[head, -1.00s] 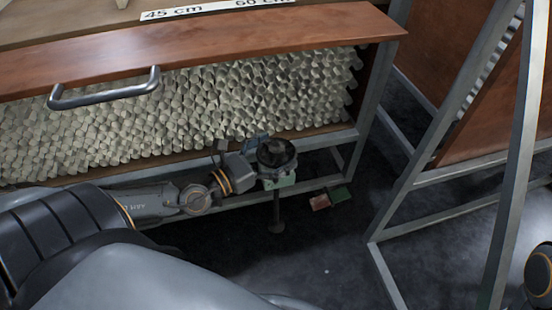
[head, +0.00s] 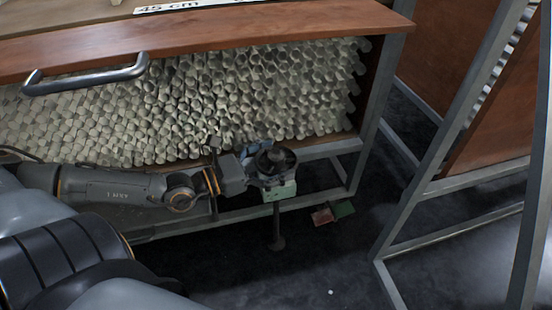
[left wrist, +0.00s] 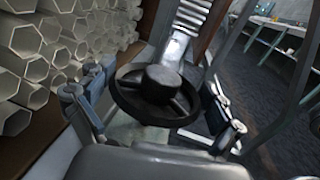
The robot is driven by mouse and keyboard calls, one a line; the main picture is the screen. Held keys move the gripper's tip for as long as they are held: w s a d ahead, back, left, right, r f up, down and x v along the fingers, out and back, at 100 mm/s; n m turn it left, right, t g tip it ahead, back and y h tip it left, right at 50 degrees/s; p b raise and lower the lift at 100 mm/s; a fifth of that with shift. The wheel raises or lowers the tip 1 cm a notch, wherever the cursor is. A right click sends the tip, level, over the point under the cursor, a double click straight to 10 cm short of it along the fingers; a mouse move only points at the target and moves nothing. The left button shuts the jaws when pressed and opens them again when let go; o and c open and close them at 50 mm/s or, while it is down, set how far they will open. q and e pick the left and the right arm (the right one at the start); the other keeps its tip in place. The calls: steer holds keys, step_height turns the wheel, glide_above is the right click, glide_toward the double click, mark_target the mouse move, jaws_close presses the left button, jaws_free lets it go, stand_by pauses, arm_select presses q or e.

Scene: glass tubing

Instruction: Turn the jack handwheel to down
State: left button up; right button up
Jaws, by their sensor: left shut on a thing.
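The jack handwheel (head: 277,158) is a dark round wheel with a thick hub. It sits on top of a pale green jack body (head: 280,190) at the lower right corner of the tube rack's frame. In the left wrist view the handwheel (left wrist: 155,97) fills the middle, between the two fingers. My left gripper (head: 268,162) comes in from the left and is shut on the handwheel, with one finger at each side of the rim. A dark post with a round foot (head: 278,243) stands under the jack body. My right gripper does not show.
The rack holds many glass tubes (head: 200,105) behind a wooden front board with a metal handle (head: 88,78). Metal frame legs (head: 458,150) stand at the right.

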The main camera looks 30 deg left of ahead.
mark_target(277, 155)
arm_select(q)
steer(key=shift+w+r, duration=0.1)
steer(key=shift+r, duration=0.1)
steer(key=o, duration=0.8)
steer(key=shift+f, duration=0.1)
steer(key=shift+a+r, duration=0.1)
steer(key=shift+r, duration=0.45)
steer(key=shift+d+r, duration=0.2)
steer(key=shift+r, duration=0.45)
steer(key=shift+a+r, duration=0.1)
steer(key=shift+r, duration=3.7)
